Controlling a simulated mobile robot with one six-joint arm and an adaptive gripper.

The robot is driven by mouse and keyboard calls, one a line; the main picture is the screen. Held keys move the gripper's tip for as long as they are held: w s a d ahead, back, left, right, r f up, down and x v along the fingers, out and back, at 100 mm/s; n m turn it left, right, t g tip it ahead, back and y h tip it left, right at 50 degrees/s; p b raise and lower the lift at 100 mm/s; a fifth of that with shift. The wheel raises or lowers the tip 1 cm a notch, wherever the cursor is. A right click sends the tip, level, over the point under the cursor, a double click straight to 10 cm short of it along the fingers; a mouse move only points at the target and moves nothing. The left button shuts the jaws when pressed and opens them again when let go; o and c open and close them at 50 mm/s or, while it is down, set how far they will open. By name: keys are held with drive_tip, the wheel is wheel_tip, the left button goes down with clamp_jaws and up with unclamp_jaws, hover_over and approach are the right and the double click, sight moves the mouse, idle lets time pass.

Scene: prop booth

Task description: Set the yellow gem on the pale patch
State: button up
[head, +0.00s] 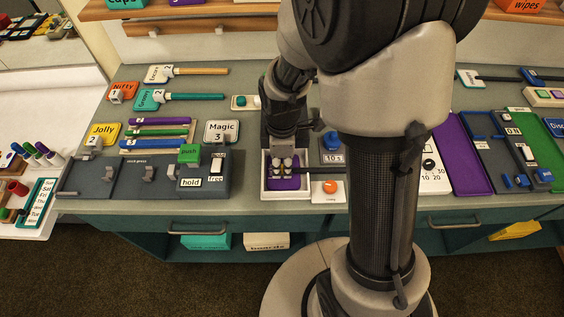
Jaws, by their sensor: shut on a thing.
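My gripper (284,164) points down over a white-rimmed tray (267,194) with a purple floor. Its fingertips are low, inside or just above the tray. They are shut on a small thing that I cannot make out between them. I cannot pick out the yellow gem for certain anywhere in view. I cannot tell a pale patch for certain either. My arm and column hide part of the counter right of the tray.
A grey block with a green "push" button (189,153) stands left of the tray. A white box with an orange knob (330,187) stands right of it. A "Magic 3" sign (221,131) stands behind left. The counter's front edge (255,208) runs close before the tray.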

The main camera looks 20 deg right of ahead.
drive_tip(key=o, duration=0.8)
drive_tip(key=shift+o, duration=0.2)
drive_tip(key=shift+o, duration=0.6)
drive_tip(key=shift+r, duration=0.1)
drive_tip(key=shift+r+p, duration=3.4)
drive_tip(key=shift+r, duration=0.6)
